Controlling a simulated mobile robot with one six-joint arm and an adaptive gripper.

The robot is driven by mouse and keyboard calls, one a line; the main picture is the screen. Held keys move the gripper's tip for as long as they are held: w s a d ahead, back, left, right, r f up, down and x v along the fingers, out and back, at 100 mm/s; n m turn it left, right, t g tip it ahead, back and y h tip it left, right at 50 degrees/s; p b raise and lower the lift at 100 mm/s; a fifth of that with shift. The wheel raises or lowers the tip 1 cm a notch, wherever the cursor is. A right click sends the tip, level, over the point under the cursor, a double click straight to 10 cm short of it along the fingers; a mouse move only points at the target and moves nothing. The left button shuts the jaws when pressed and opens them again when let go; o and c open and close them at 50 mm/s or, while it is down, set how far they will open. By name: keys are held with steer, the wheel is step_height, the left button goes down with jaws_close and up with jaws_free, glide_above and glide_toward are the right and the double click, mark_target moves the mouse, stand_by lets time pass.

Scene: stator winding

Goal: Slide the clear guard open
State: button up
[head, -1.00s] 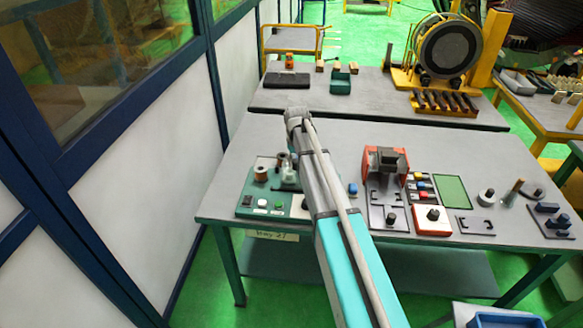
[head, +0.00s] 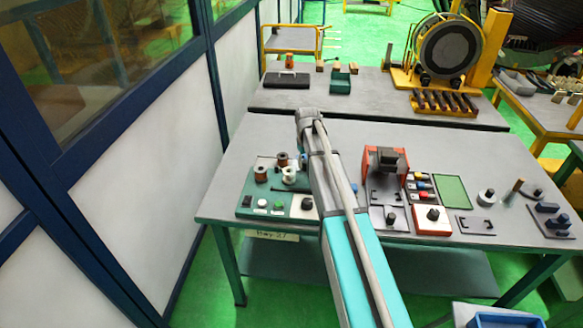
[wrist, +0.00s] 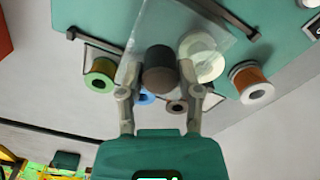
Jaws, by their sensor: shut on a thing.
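The clear guard (wrist: 219,22) is a see-through panel on the green winding station, in the upper middle of the wrist view. A dark round knob (wrist: 160,69) stands in front of it. My gripper (wrist: 159,80) is shut on this knob, one finger on each side. Dark rail bars (wrist: 226,17) run beside the panel. In the head view the green station (head: 262,195) is at the left end of the near table. My arm hides its right part, and I cannot make out the guard or fingertips there.
In the wrist view a green-rimmed spool (wrist: 100,75) is left of the fingers, a pale disc (wrist: 203,58) lies behind the panel, and a copper spool (wrist: 250,82) is to the right. A red-framed device (head: 385,165) stands right of my arm.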

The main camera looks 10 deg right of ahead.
steer(key=shift+s+d, duration=0.3)
steer(key=shift+d, duration=0.6)
steer(key=shift+s+d, duration=0.3)
steer(key=shift+d, duration=0.6)
steer(key=shift+s+d, duration=0.3)
steer(key=shift+d, duration=0.6)
steer(key=o, duration=0.8)
steer(key=shift+r, duration=0.15)
steer(key=shift+r+p, duration=2.9)
steer(key=shift+p, duration=0.15)
steer(key=s+a, duration=0.3)
steer(key=s, duration=0.5)
steer(key=s+a+f+m+b, duration=0.1)
steer(key=s+a, duration=0.2)
steer(key=s, duration=0.6)
steer(key=s+a+f+m+b, duration=0.1)
steer(key=s+a, duration=0.3)
steer(key=s, duration=0.4)
steer(key=shift+s, duration=0.4)
